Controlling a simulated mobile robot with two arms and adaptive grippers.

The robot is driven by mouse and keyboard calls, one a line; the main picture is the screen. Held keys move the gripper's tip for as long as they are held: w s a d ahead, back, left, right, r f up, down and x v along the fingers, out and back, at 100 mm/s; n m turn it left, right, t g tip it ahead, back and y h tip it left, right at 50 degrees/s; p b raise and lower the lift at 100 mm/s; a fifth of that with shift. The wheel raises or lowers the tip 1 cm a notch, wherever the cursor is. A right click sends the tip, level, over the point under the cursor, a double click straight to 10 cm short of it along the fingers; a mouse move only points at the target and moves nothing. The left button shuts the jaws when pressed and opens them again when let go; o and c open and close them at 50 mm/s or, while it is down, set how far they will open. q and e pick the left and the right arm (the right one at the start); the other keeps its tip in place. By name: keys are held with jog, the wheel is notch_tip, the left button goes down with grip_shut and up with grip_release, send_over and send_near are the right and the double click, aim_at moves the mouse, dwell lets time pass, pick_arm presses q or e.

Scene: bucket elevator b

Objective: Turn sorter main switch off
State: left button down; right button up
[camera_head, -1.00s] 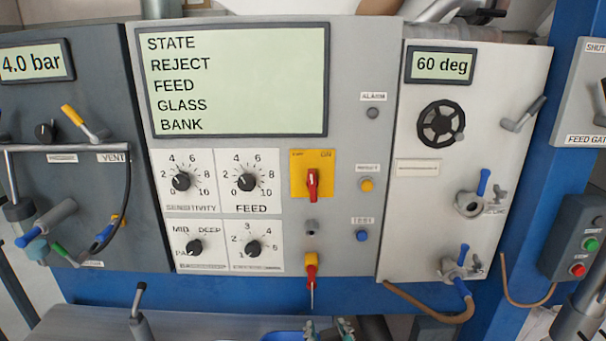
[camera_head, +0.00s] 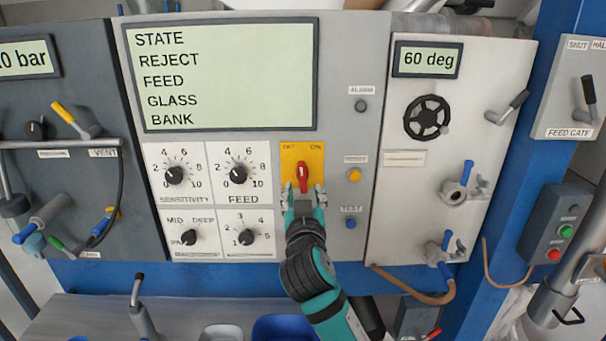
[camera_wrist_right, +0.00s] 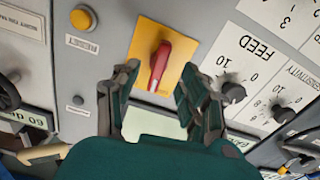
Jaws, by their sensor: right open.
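The main switch is a red rotary handle (camera_head: 303,177) on a yellow plate (camera_head: 289,152) marked OFF and ON, on the grey sorter panel. The handle stands nearly upright, its top leaning slightly right. It also shows in the right wrist view as a red handle (camera_wrist_right: 158,66) on the yellow plate (camera_wrist_right: 143,36). My right gripper (camera_head: 304,196) is open, just below the handle in the head view. In the right wrist view its fingers (camera_wrist_right: 155,88) are spread to either side of the handle, with a gap on both sides. My left gripper is not in view.
The display (camera_head: 222,75) reads STATE, REJECT, FEED, GLASS, BANK. The FEED knob (camera_head: 238,175) is left of the switch. A yellow button (camera_head: 355,175) and a blue button (camera_head: 350,223) are close on the right. A valve panel (camera_head: 405,190) stands farther right.

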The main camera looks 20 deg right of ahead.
aim_at(303, 184)
jog(key=p+x, duration=0.1)
jog(key=x, duration=0.5)
jog(key=shift+c, duration=0.4)
grip_shut()
